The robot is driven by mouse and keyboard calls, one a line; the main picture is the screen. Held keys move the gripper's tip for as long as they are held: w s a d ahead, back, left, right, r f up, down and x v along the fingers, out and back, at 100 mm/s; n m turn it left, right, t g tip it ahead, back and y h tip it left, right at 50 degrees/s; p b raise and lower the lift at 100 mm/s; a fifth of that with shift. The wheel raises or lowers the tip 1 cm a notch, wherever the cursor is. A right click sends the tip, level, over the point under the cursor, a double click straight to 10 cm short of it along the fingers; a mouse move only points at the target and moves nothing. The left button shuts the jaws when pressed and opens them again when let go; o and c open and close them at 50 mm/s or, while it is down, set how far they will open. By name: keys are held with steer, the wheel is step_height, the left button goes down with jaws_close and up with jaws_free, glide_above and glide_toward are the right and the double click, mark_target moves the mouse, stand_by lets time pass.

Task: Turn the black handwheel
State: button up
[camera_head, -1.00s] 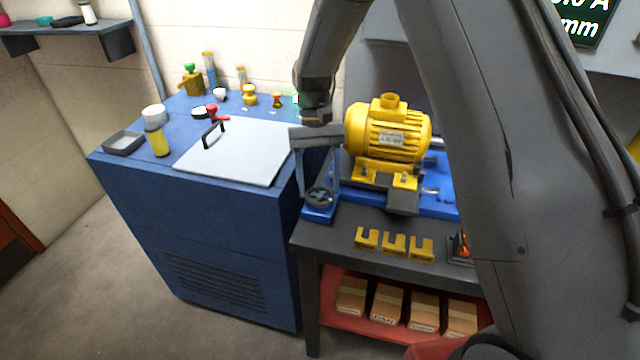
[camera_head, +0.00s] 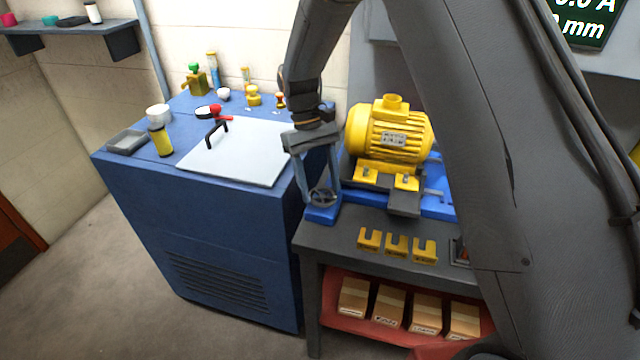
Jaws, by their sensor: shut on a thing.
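The black handwheel (camera_head: 322,197) is small and round with spokes. It sits on a blue block (camera_head: 321,215) at the left front of the dark workbench, left of the yellow motor (camera_head: 389,133). My gripper (camera_head: 320,187) reaches down over the wheel, one long finger on each side of it. The fingers look closed against the wheel's rim. The exact contact points are too small to see.
A blue cabinet (camera_head: 228,230) with a white lid (camera_head: 240,152) and black handle stands close at the left. Several yellow slotted blocks (camera_head: 396,246) lie on the front of the workbench (camera_head: 350,238). Cardboard boxes (camera_head: 390,302) sit on the red shelf below.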

steer(key=o, duration=1.1)
steer(key=shift+b+v, duration=1.25)
steer(key=shift+v, duration=2.7)
steer(key=shift+s, duration=0.1)
steer(key=s+d+f+m+t, duration=0.1)
steer(key=s+d+t, duration=0.1)
steer(key=s+d, duration=0.3)
steer(key=s+d+f+m+t+y, duration=0.1)
steer(key=s+d+m, duration=0.1)
steer(key=s+d, duration=0.4)
steer(key=s+d+f+m+t+y, duration=0.1)
steer(key=s+d+m+t, duration=0.1)
steer(key=s+d, duration=0.3)
steer(key=shift+s+d+t, duration=0.15)
steer(key=shift+s, duration=0.7)
steer(key=shift+s+d+t, duration=0.15)
steer(key=shift+s, duration=0.7)
